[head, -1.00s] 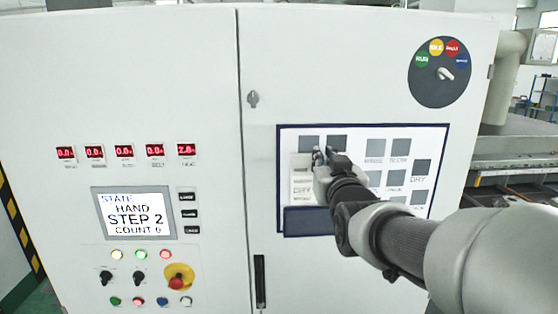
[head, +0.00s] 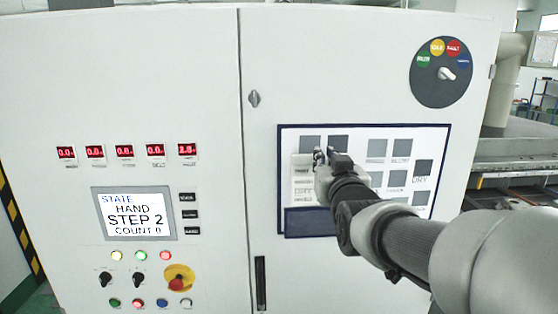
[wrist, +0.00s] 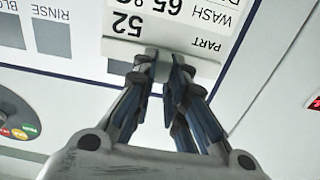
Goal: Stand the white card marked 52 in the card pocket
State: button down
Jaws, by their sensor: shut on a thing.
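The white card marked 52 (wrist: 165,27) fills the top middle of the wrist view, its print upside down there, with "PART", "52" and "WASH 65" readable. My gripper (wrist: 166,62) is shut on the card's edge beside the 52. In the head view my gripper (head: 326,157) is in front of the upper left of the white board, and the card (head: 302,176) hangs below and left of the fingertips, partly hidden by them. A dark blue pocket (head: 308,221) runs along the board's lower left, below the card. Whether the card touches the board cannot be told.
The white board (head: 362,143) has a dark blue border and several grey squares with labels. A round dial (head: 440,72) is at the upper right. Left are a display (head: 134,214), lit buttons and a red emergency knob (head: 178,283). My arm covers the board's lower right.

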notch_tip(320, 180, down, 8)
jog(key=b, duration=0.8)
dwell(2.2)
jog(key=c, duration=1.5)
grip_release()
jog(key=shift+b, duration=0.3)
jog(key=shift+c, duration=0.2)
